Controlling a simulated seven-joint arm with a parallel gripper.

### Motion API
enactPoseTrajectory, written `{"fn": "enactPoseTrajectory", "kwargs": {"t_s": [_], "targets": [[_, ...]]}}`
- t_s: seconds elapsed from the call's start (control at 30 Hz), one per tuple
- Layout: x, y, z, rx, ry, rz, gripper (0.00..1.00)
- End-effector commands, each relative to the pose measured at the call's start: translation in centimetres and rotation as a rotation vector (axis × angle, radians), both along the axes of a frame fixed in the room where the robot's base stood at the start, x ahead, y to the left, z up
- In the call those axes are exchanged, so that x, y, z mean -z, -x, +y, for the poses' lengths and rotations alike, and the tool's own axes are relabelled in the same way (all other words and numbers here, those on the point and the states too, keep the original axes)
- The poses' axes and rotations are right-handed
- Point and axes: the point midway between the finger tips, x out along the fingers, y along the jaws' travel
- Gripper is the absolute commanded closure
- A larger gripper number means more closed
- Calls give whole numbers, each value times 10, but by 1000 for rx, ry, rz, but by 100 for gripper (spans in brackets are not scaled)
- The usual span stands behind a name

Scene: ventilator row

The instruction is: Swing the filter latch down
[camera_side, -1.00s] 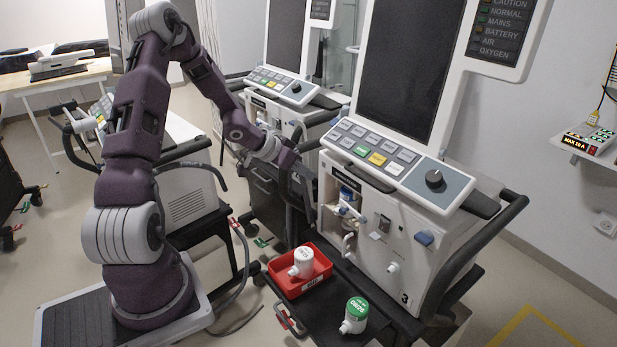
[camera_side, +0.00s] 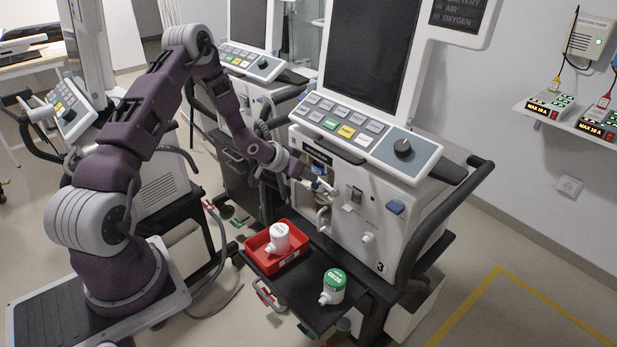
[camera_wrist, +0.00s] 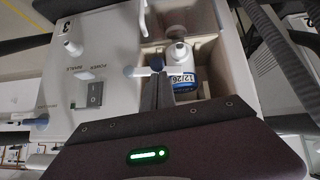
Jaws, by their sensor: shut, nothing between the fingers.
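The open filter bay (camera_side: 309,158) is in the front of the ventilator marked 3. A white filter with a blue dated label (camera_wrist: 187,85) sits in it. The tips are hard to make out in the side view.
A red tray (camera_side: 297,262) holding a white filter stands on the black shelf below the bay. A green-topped filter (camera_side: 333,287) stands to its right. The ventilator's control panel (camera_side: 352,127) juts out above the bay. A power switch (camera_wrist: 94,93) is beside the bay.

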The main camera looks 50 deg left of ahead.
Motion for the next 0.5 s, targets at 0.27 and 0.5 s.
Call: {"fn": "enactPoseTrajectory", "kwargs": {"t_s": [0.27,0.5], "targets": [[4,0,0,0,0,0,100],[15,1,2,-1,2,2,100]]}}
